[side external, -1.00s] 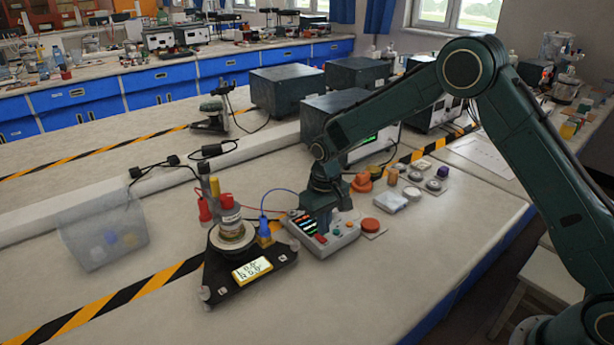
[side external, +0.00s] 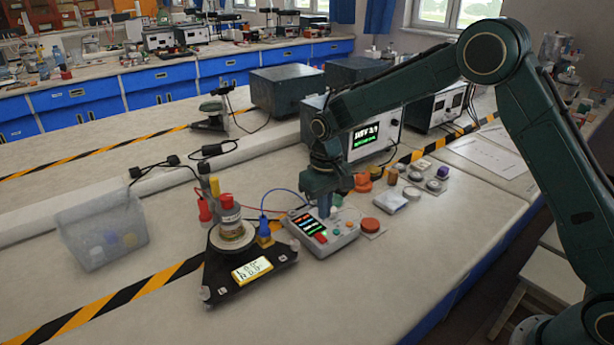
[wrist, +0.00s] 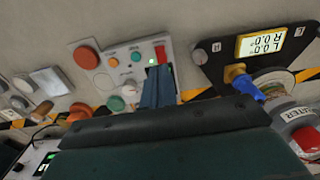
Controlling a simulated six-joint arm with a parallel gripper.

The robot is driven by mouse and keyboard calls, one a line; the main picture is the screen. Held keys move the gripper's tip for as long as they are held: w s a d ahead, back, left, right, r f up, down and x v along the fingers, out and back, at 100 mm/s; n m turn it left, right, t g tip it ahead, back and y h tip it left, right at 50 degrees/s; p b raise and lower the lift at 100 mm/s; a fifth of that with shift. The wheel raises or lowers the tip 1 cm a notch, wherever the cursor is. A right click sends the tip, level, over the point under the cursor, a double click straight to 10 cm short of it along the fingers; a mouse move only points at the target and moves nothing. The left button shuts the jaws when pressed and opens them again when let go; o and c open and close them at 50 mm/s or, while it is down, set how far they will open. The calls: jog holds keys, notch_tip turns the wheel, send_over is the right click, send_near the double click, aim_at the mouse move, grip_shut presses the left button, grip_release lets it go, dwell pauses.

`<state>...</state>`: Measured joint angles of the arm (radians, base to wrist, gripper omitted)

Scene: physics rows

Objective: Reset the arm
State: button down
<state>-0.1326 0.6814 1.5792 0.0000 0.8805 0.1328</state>
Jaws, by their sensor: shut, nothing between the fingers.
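My gripper (side external: 321,210) points down with its fingers shut and empty, just above the grey control box (side external: 340,243). The box has a dark screen with coloured bars, a red switch and small round buttons. In the wrist view my gripper (wrist: 158,80) shows closed blue-grey fingers over the control box (wrist: 108,48), near its red switch (wrist: 161,54) and a lit green light. The fingers hide part of the box, and I cannot tell whether they touch it.
A red-orange button (side external: 370,224) and several small pieces lie to the right. A translucent bin (side external: 75,255) is far left.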

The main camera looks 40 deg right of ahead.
jog(key=shift+r, duration=0.15)
jog(key=s+d+r+t, duration=0.3)
jog(key=s+d+r, duration=0.1)
jog(key=s+r, duration=1.15)
jog(key=s+d+r+t, duration=0.1)
jog(key=s+r, duration=0.1)
jog(key=s, duration=0.6)
jog(key=s+d+r+t, duration=0.1)
jog(key=s, duration=0.8)
jog(key=shift+s+d+r+t, duration=0.3)
jog(key=shift+d+r, duration=0.05)
jog(key=shift+d, duration=0.05)
